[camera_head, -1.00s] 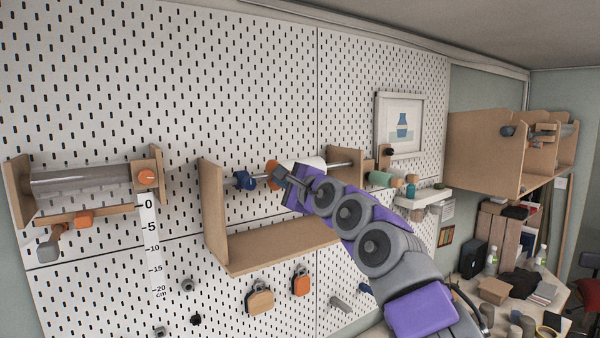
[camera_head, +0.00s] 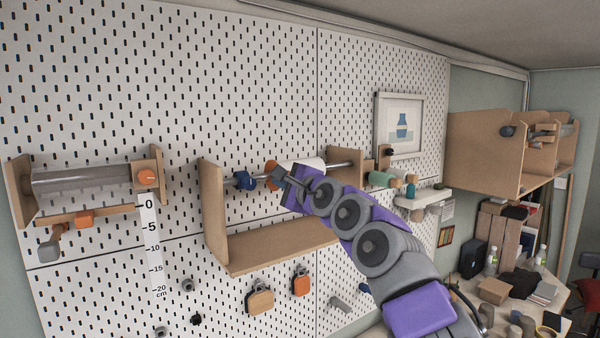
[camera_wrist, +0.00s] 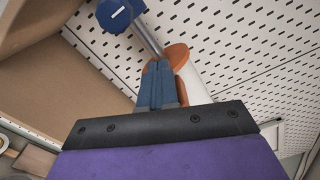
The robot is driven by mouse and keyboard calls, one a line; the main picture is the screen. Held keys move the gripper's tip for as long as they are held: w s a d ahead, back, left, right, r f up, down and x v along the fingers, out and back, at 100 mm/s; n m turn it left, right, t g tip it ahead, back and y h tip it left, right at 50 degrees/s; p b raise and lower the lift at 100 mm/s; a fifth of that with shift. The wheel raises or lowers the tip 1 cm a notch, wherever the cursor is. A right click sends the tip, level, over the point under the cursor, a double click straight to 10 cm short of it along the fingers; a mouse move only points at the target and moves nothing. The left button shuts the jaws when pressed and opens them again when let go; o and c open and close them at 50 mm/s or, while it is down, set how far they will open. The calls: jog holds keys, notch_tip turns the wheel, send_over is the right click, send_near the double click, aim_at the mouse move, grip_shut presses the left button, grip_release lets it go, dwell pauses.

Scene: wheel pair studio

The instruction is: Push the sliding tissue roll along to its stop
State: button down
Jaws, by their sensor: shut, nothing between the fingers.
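The white tissue roll (camera_head: 308,164) sits on a metal rod in a wooden holder (camera_head: 212,215) on the pegboard. An orange disc (camera_head: 271,173) is at the roll's left end. A blue knob-like piece (camera_head: 244,180) is on the rod farther left, apart from the disc. My gripper (camera_head: 281,176) is shut and empty, in front of the roll's left end. In the wrist view its blue fingers (camera_wrist: 158,82) lie together close beside the orange disc (camera_wrist: 176,54), with the white roll (camera_wrist: 197,90) to their right. I cannot tell whether they touch. The blue piece (camera_wrist: 120,12) shows at upper left.
A second wooden holder with a clear roll (camera_head: 80,180) is at the left, beside a cm scale (camera_head: 152,240). A framed picture (camera_head: 400,124) and small shelf (camera_head: 425,198) are to the right. Padlocks (camera_head: 260,299) hang below the holder.

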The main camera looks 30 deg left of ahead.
jog(key=shift+a+f, duration=0.2)
jog(key=w+d+p, duration=0.4)
jog(key=w+p, duration=0.3)
jog(key=w, duration=0.1)
jog(key=shift+w+d, duration=0.3)
jog(key=shift+w, duration=0.1)
dwell(0.3)
jog(key=shift+w+d+r+p, duration=0.15)
jog(key=shift+w+d+p, duration=0.2)
jog(key=shift+w+p, duration=0.35)
dwell(1.3)
jog(key=shift+s+b, duration=0.1)
jog(key=shift+b, duration=0.2)
jog(key=s+f+b, duration=0.1)
jog(key=b, duration=0.4)
jog(key=shift+s, duration=0.3)
